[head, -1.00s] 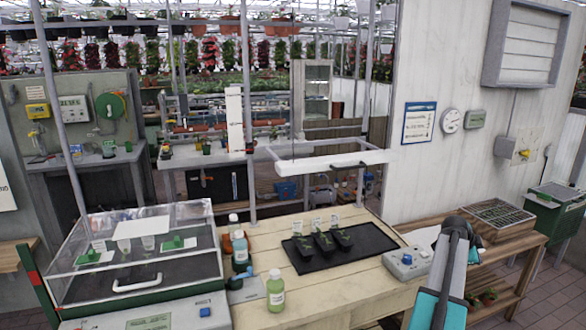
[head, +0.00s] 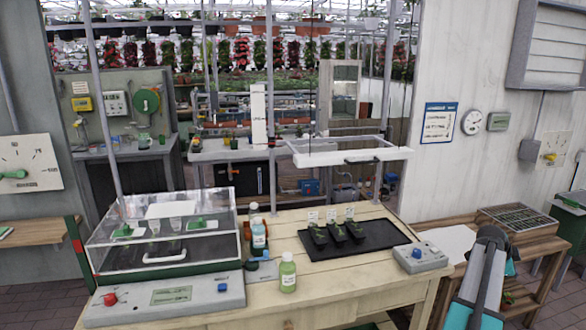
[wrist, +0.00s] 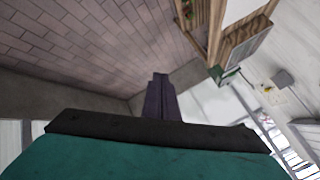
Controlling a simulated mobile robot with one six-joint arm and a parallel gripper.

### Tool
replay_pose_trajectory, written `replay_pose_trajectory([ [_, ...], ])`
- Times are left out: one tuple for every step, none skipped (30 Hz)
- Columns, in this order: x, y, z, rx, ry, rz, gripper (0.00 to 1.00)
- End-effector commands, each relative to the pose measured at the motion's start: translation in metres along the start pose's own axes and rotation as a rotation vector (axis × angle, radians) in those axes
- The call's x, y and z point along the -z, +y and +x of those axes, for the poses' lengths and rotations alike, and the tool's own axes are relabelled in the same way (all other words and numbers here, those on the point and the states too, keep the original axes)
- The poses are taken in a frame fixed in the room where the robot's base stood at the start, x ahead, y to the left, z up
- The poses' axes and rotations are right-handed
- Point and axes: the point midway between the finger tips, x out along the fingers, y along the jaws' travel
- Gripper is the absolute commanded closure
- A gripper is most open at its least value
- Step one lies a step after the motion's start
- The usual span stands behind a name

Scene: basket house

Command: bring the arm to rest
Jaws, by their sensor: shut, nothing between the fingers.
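My gripper (wrist: 160,80) shows in the wrist view as dark fingers pressed together, with nothing between them. It hangs clear of any surface, with brick floor and a grey wall behind it. In the head view my arm (head: 478,275) is folded at the lower right, in front of the side bench. The gripper itself cannot be made out there.
The wooden workbench (head: 235,310) holds a clear-lidded case (head: 108,262), several bottles, a black tray (head: 384,238) with seedling pots and a control box (head: 420,257). A lower wooden bench (head: 525,247) stands beside my arm. Brick floor (wrist: 95,30) is open in the wrist view.

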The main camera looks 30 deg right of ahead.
Motion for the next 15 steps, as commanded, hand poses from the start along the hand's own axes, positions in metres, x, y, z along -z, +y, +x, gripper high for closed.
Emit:
replay_pose_trajectory([
  [0.0,0.0,0.0,0.0,0.0,0.0,1.0],
  [0.0,0.0,0.0,0.0,0.0,0.0,1.0],
  [0.0,0.0,0.0,0.0,0.0,0.0,1.0],
  [-0.003,0.0,0.0,0.0,-0.002,-0.004,1.0],
  [-0.008,0.001,0.0,-0.002,-0.008,-0.012,1.0],
  [-0.013,0.003,0.0,-0.004,-0.012,-0.021,1.0],
  [-0.016,0.004,0.001,-0.005,-0.015,-0.028,1.0],
  [-0.019,0.005,0.001,-0.007,-0.018,-0.034,1.0],
  [-0.023,0.006,0.002,-0.009,-0.022,-0.042,1.0],
  [-0.026,0.008,0.002,-0.011,-0.026,-0.048,1.0],
  [-0.03,0.009,0.002,-0.012,-0.03,-0.055,1.0],
  [-0.038,0.011,0.002,-0.015,-0.037,-0.069,1.0],
  [-0.043,0.012,0.002,-0.016,-0.042,-0.079,1.0],
  [-0.048,0.013,0.002,-0.018,-0.047,-0.088,1.0],
  [-0.055,0.015,0.002,-0.02,-0.054,-0.099,1.0],
])
